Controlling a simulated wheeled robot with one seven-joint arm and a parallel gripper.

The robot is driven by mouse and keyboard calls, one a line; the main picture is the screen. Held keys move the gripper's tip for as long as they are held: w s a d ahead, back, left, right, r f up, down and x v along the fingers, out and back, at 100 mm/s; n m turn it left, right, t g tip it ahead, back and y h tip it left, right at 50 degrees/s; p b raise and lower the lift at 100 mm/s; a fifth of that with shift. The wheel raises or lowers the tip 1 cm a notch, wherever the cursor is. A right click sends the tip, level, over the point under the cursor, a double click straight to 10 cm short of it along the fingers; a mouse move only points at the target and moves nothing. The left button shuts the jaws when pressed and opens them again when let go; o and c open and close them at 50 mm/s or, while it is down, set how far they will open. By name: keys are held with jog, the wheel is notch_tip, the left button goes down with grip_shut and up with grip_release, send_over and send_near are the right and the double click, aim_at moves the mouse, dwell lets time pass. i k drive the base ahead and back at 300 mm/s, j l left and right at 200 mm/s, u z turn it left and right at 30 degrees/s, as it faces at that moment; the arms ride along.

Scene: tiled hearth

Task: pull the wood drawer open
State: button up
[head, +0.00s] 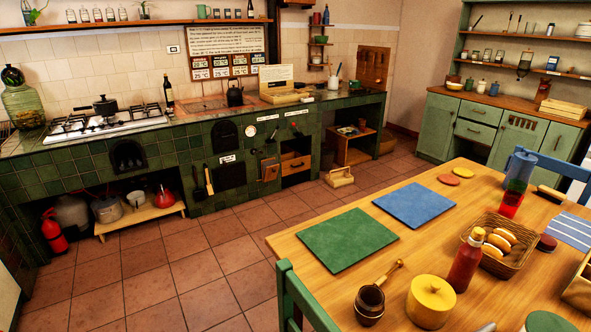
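A small wooden drawer front (295,165) sits in the green tiled hearth (215,137), right of its middle. A dark opening shows just below the drawer. The drawer looks shut, but it is small and far off in the head view, so a slight gap cannot be told. My gripper is not in view.
A wooden table (394,262) with mats, a basket and bottles fills the right foreground. A green chair (300,300) stands at its left edge. A wooden crate (337,177) stands on the floor near the drawer.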

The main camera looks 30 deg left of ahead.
aim_at(300, 163)
jog(key=i+j+u, duration=0.15)
jog(key=j, duration=0.2)
jog(key=i+j+u, duration=0.15)
jog(key=j, duration=0.2)
jog(key=i+j+u, duration=0.3)
jog(key=j+u, duration=0.2)
jog(key=i+j+u, duration=0.75)
jog(key=u, duration=0.2)
jog(key=i, duration=0.5)
jog(key=i+j+z, duration=0.15)
jog(key=i, duration=0.35)
jog(key=i+j, duration=0.1)
jog(key=i, duration=0.35)
jog(key=i+l+z, duration=0.15)
jog(key=i+z, duration=0.2)
jog(key=i, duration=0.35)
jog(key=i+z, duration=0.35)
jog(key=i, duration=0.4)
jog(key=i+j+z, duration=0.3)
jog(key=i, duration=0.4)
jog(key=i+l+u, duration=0.4)
jog(key=i+l, duration=1.1)
jog(key=i+l+u, duration=0.2)
jog(key=l, duration=0.45)
jog(key=i+l+u, duration=0.2)
jog(key=l, duration=0.45)
jog(key=l+u, duration=0.2)
jog(key=l, duration=0.45)
